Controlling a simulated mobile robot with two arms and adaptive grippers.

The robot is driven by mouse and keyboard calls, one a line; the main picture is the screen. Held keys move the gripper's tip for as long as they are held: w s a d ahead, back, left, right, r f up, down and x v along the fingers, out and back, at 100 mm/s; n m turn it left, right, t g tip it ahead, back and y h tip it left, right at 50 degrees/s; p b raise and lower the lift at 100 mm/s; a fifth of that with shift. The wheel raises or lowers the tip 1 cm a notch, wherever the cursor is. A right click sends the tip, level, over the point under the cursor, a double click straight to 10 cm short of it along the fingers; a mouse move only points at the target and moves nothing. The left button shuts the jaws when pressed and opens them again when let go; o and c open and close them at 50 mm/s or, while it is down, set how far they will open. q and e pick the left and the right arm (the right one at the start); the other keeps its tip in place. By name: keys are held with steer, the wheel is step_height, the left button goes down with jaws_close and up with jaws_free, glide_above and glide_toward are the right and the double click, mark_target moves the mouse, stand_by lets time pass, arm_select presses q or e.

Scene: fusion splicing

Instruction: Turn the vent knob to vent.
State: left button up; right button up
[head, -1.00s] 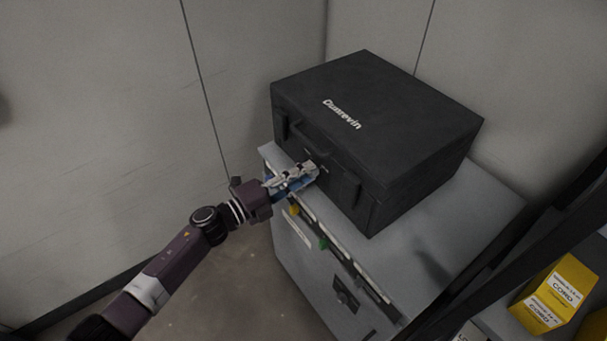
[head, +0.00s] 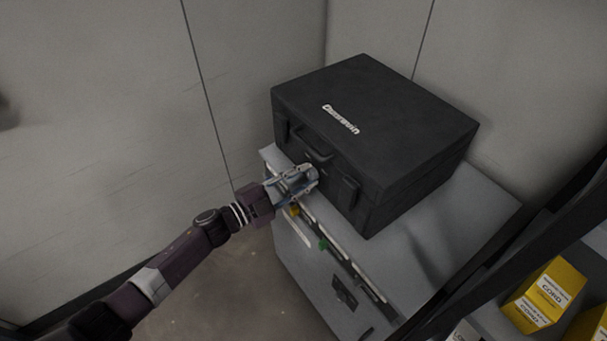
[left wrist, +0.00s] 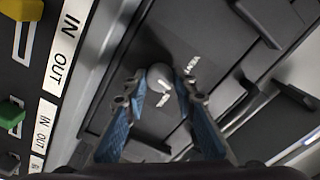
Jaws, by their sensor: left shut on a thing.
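The vent knob (left wrist: 157,78) is a small round grey knob with a pale mark, on the front of the black case (head: 385,125). Small white lettering is beside it in the left wrist view, too blurred to read surely. My left gripper (left wrist: 160,82) has its blue-padded fingers on either side of the knob and is shut on it. In the head view the left gripper (head: 308,179) is at the case front, below the carrying handle (head: 309,146), and hides most of the knob. My right gripper is in neither view.
The case stands on a grey cabinet (head: 460,220) against the wall. Yellow (left wrist: 20,10) and green (left wrist: 10,113) levers with IN/OUT labels line the cabinet's front edge near the gripper. At right are a dark post and yellow boxes (head: 545,295) on a shelf.

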arm_select(q)
steer(key=n+p, duration=0.1)
steer(key=n, duration=0.4)
steer(key=shift+n, duration=0.3)
steer(key=n+p, duration=0.1)
steer(key=n, duration=0.4)
stand_by(0.4)
steer(key=o, duration=1.2)
steer(key=shift+c, duration=0.2)
steer(key=shift+a, duration=0.1)
steer(key=v, duration=1.2)
